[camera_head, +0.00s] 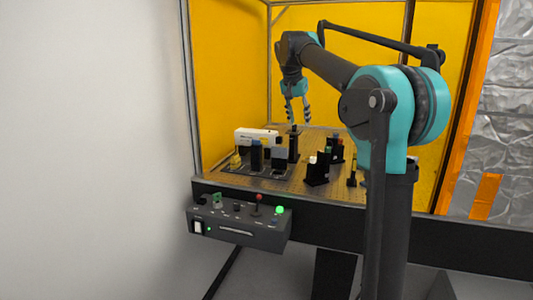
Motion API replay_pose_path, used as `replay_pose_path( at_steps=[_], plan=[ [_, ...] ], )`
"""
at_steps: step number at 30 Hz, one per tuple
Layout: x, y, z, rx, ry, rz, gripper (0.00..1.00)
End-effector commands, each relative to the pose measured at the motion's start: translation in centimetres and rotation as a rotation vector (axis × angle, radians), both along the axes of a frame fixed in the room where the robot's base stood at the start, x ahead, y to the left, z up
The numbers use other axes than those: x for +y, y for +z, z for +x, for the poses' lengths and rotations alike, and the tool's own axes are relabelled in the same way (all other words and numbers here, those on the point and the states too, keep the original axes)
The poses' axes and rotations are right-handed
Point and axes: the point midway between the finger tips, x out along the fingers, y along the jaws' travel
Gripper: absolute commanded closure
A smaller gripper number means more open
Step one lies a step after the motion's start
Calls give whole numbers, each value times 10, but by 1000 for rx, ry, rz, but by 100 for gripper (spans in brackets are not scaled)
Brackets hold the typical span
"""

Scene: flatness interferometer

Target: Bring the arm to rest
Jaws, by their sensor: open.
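My arm reaches from the right of the head view over the table and bends down at its far end. My gripper (298,110) hangs with its fingers pointing down over the rear part of the breadboard (325,186). The two fingers stand apart and I see nothing between them. A black post (294,146) stands just below the fingertips. The small gap between the fingertips and the post is hard to judge from here.
A white box-shaped instrument (258,136) and dark optical mounts (317,170) stand on the breadboard. A control box (238,226) with a lit green lamp is fixed at the front edge. Yellow panels (230,80) enclose the left and back. A white wall fills the left.

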Motion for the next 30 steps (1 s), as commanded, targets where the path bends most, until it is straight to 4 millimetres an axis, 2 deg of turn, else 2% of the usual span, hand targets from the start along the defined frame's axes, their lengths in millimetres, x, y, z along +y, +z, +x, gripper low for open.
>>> replay_pose_path(
  at_steps=[8,14,17,20,23,26,30],
  plan=[
    [-9,-31,-13,10,45,4,58],
    [-20,-69,-33,19,98,7,58],
    [-27,-96,-49,25,134,9,58],
    [-36,-132,-73,32,180,12,58],
    [-47,-179,-109,36,241,14,58],
    [-57,-229,-152,37,308,16,58],
    [-67,-297,-220,36,398,17,58]
  ],
)
